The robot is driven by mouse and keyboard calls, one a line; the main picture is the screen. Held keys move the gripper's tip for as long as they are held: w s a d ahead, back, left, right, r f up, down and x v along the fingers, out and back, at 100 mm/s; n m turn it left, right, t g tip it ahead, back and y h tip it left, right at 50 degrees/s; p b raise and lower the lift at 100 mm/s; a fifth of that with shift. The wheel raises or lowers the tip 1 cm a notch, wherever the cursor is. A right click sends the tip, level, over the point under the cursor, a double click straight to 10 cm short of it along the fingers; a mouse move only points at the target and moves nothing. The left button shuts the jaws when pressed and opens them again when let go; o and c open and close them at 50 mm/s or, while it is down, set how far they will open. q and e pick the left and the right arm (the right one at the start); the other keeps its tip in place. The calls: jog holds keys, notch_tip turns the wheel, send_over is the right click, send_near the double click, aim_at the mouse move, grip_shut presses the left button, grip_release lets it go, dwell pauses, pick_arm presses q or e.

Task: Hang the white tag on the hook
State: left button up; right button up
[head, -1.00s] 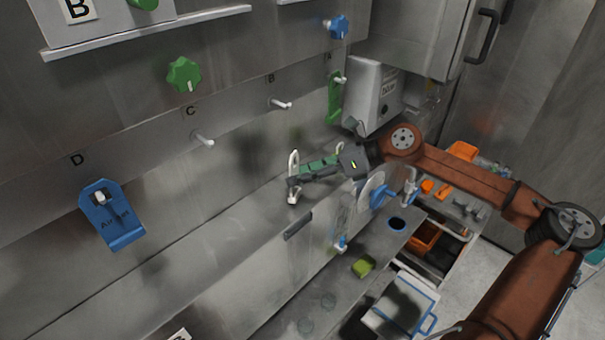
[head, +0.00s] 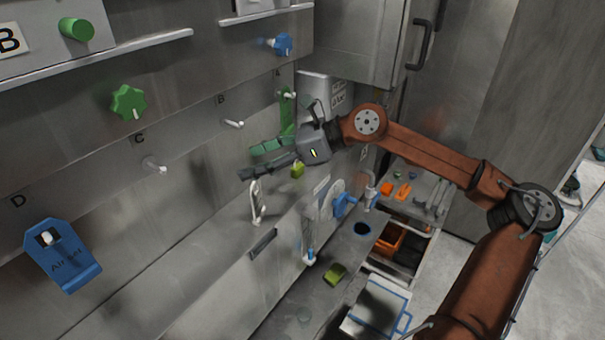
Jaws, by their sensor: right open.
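A narrow white upright piece (head: 257,202) with a loop shape shows on the edge of the steel ledge, just below my right gripper's fingertips; I cannot tell whether it is the white tag. No other white tag shows clearly. Hook B (head: 233,124) and hook C (head: 155,168) on the wall are bare. A blue tag (head: 64,255) hangs on the hook under letter D, and a green tag (head: 287,112) hangs at the far right hook. My right gripper (head: 254,162) is open, with no object visible between its fingers. My left gripper is not in view.
A green knob (head: 128,102) and a blue knob (head: 283,44) stick out above the hooks. A yellow-green block (head: 334,273) lies on the lower shelf near a blue-trimmed white bin (head: 376,306). A drawer cart (head: 405,210) stands at right. The space before hook C is free.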

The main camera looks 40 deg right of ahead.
jog(key=s+d+f+m+g, duration=0.1)
jog(key=s+d+f, duration=0.4)
jog(key=d, duration=0.5)
jog(key=shift+m+g, duration=0.4)
jog(key=shift+m, duration=0.3)
jog(key=shift+s+f, duration=0.1)
